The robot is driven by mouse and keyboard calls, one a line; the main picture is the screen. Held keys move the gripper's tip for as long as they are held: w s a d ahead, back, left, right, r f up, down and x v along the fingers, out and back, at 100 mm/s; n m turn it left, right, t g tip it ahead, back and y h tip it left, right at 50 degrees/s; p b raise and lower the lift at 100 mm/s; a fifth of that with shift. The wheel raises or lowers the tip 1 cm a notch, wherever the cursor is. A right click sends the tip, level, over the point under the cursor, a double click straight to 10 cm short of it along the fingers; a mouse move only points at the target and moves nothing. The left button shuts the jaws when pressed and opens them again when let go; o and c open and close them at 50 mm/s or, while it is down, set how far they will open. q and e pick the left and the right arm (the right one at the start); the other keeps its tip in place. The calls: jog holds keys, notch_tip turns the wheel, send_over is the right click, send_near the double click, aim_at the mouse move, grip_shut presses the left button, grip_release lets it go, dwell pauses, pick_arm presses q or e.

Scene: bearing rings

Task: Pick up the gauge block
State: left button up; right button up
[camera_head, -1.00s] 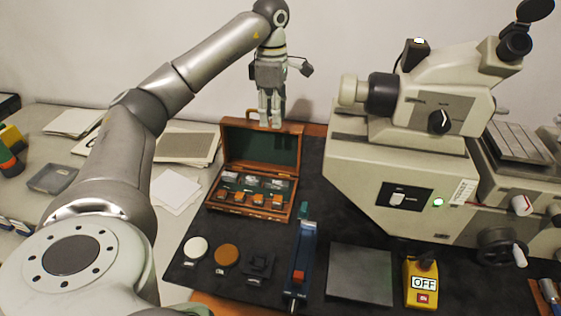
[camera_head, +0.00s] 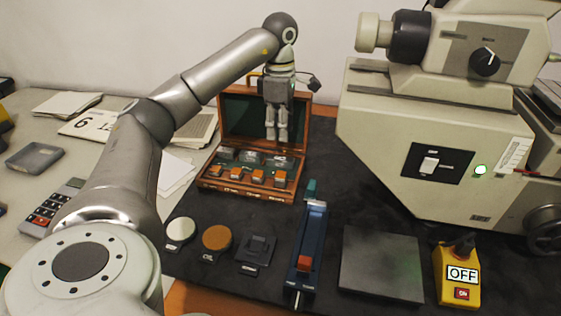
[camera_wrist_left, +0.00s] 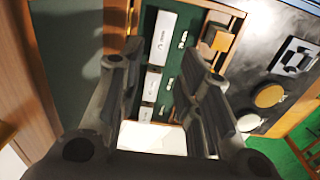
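An open wooden case (camera_head: 209,185) with a green lining stands at the middle of the bench. Inside are grey gauge blocks (camera_head: 252,157) in a row, with orange-topped pieces (camera_head: 257,176) in front. My left gripper (camera_head: 277,140) hangs pointing down over the case, before its raised lid. In the left wrist view, its two fingers (camera_wrist_left: 168,58) are apart with nothing held between them. Pale marked gauge blocks (camera_wrist_left: 161,38) lie in green slots below the gap. Which block the task means cannot be told. My right gripper is not in view.
A large beige instrument (camera_head: 430,130) stands at the right. On the dark mat are a blue tool (camera_head: 309,240), a grey plate (camera_head: 382,265), a yellow switch box (camera_head: 457,275) and round discs (camera_head: 216,238). A calculator (camera_head: 57,205) and papers lie left.

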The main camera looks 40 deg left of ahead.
aim_at(280, 158)
pick_arm(q)
notch_tip(280, 158, down, 10)
jog(key=shift+d+r, duration=0.1)
jog(key=shift+r, duration=0.1)
jog(key=shift+s, duration=0.1)
jog(key=shift+r, duration=0.1)
grip_shut()
